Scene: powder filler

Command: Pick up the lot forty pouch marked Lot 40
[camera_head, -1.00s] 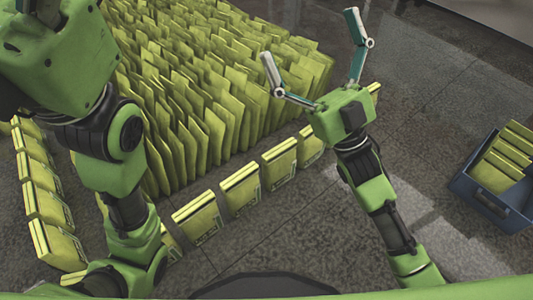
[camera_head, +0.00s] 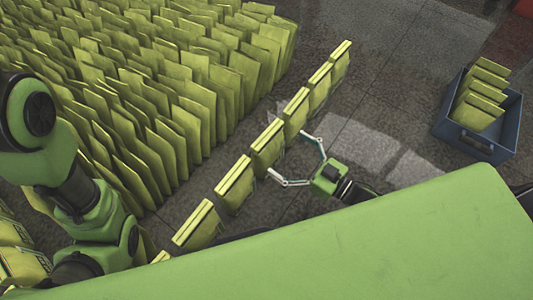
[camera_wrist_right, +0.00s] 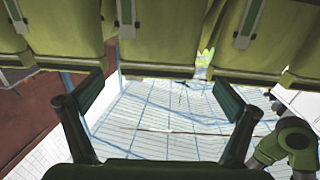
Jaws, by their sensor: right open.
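Several yellow-green pouches stand in a spaced row, among them a middle pouch (camera_head: 268,148) and one nearer me (camera_head: 235,185); no Lot 40 marking can be read, so I cannot tell which pouch is that one. My right gripper (camera_head: 290,157) is open and empty, its fingers spread toward the row just right of these pouches. In the right wrist view, pouches (camera_wrist_right: 165,40) fill the top, beyond the open fingers (camera_wrist_right: 160,96), with nothing between them. Of my left arm only links show at the left; its gripper is out of view.
Densely packed upright pouches (camera_head: 150,90) fill the floor left of the row. A blue crate (camera_head: 478,143) holding several pouches stands at the right. Dark floor (camera_head: 350,90) lies clear between the row and the crate. My green body covers the lower right.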

